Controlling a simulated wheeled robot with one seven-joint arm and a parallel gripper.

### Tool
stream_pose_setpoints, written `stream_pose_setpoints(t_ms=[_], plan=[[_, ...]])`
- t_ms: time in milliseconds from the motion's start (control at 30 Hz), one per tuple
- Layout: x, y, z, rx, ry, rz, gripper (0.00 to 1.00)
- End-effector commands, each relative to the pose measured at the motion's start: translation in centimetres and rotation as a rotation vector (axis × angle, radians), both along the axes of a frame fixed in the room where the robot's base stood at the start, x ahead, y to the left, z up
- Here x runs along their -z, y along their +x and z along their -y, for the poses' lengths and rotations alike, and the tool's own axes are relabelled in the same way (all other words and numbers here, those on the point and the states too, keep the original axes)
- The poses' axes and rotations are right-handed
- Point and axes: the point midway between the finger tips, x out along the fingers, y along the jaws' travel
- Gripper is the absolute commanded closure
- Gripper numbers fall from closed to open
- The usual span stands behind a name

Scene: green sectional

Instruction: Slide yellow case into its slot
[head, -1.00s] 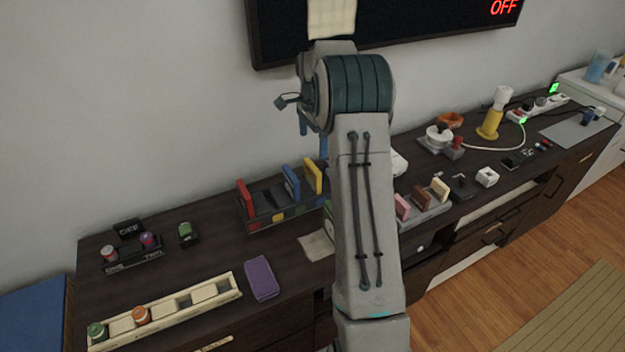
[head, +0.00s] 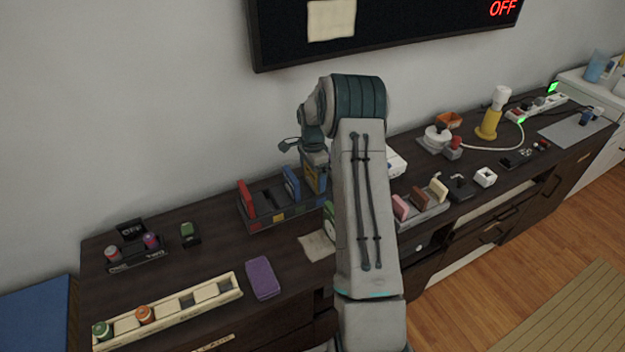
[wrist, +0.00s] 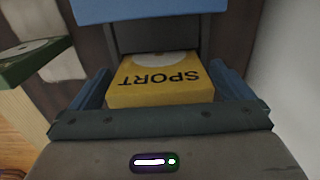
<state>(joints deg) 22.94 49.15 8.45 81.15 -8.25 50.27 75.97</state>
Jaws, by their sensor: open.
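The yellow case (head: 309,179) stands upright at the right end of a dark rack (head: 250,226), partly hidden by my arm in the head view. In the wrist view its yellow face (wrist: 160,96) shows the word SPORT, upside down. My gripper (head: 316,168) is lowered at the case. In the wrist view my gripper's blue fingers (wrist: 165,82) are open, one on each side of the case; I cannot tell whether they touch it. A blue case (head: 291,183) and a red case (head: 246,193) stand to its left. A dark gap lies between these two.
A green case (head: 329,221) stands beside the rack's right end, partly behind my arm. A paper note (head: 316,245) lies in front. A second rack (head: 424,212) with pink, brown and cream cases is at right. A purple cloth (head: 262,278) lies front left. The wall is close behind.

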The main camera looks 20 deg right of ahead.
Motion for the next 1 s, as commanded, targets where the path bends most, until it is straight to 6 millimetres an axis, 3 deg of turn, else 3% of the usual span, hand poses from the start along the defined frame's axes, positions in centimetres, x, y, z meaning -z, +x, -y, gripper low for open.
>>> stream_pose_setpoints(t_ms=[200,367,733,1000], plan=[[0.1,0.0,0.0,0.0,0.0,0.0,0.0],[0.1,0.0,0.0,0.0,-0.001,0.0,0.42],[-0.6,0.0,0.0,0.0,-0.002,0.001,0.42],[-5.7,0.1,0.1,0.0,-0.004,0.004,0.42]])
